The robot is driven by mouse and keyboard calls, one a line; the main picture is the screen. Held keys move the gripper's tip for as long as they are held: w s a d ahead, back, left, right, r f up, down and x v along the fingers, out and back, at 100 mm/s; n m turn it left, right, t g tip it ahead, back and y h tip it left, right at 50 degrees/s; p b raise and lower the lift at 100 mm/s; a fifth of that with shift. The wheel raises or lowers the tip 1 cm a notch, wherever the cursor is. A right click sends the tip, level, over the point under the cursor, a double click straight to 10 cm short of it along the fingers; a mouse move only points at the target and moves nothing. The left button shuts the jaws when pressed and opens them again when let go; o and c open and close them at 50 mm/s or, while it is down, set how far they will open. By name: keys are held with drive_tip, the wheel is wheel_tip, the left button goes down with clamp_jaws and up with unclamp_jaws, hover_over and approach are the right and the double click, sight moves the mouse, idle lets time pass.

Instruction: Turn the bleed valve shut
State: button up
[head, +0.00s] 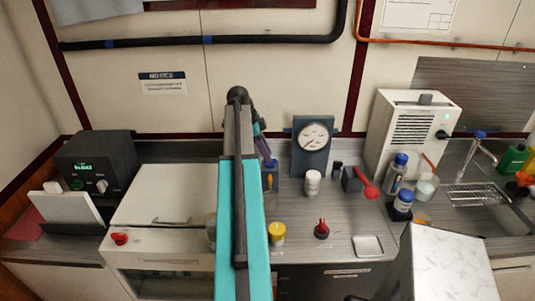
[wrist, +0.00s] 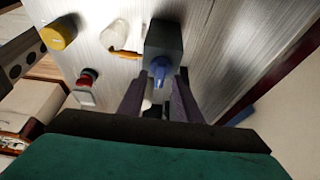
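A dark grey-green block with a blue handle (wrist: 160,70) on its face is in front of my gripper in the wrist view. No readable label confirms it as the bleed valve. My gripper (wrist: 158,90) has two purple fingers spread apart, with the blue handle at the gap between their tips. I cannot tell whether they touch it.
A gauge (head: 312,138) stands right of the gripper, with a white jar (head: 312,183) before it. A yellow-lidded jar (head: 277,232), a red knob (head: 321,228) and a red-handled dark box (head: 352,180) are nearby. Bare counter lies between them.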

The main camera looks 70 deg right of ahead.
drive_tip(key=shift+x, duration=0.8)
drive_tip(key=shift+c, duration=0.2)
drive_tip(key=c, duration=0.7)
clamp_jaws()
